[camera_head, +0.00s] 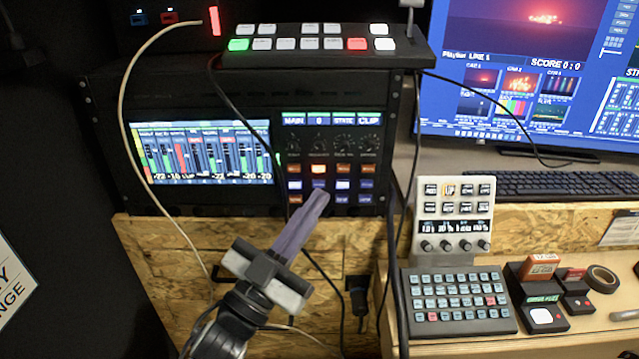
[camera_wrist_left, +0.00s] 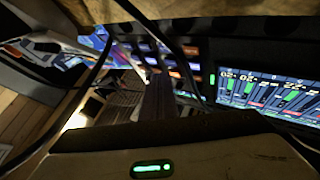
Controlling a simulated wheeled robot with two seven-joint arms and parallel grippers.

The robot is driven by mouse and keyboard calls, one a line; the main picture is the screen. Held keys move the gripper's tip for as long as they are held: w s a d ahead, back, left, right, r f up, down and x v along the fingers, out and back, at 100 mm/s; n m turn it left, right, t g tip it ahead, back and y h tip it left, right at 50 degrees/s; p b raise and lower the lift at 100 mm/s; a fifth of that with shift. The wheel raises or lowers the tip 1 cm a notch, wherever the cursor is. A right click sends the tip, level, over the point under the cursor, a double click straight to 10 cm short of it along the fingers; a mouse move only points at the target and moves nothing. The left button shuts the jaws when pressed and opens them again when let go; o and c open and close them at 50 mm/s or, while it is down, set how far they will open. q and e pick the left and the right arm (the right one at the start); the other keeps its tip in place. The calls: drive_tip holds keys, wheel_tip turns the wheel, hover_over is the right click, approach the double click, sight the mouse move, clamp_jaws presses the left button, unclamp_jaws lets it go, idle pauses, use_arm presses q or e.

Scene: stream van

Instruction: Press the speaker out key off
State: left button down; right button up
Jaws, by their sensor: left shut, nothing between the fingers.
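The rack unit's key block (camera_head: 330,172) has rows of small lit keys, some orange and some blue-white, below four knobs. One key in its top row (camera_head: 318,169) glows brighter orange. The key labels are too small to read, so I cannot tell which is the speaker out key. My left gripper (camera_head: 323,193) is shut and empty, its fingertips over the lower middle of the key block. They hide part of the lower keys; I cannot tell whether they touch. The fingers also show in the left wrist view (camera_wrist_left: 160,82). My right gripper is not in view.
A level-meter screen (camera_head: 206,153) is left of the keys. A white cable (camera_head: 122,100) and black cables hang in front of the rack. A switcher (camera_head: 322,44) sits above. A white key panel (camera_head: 455,215) and a dark keypad (camera_head: 458,300) stand on the right desk.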

use_arm(q)
drive_tip(key=shift+s+p, duration=0.85)
drive_tip(key=shift+s, duration=1.9)
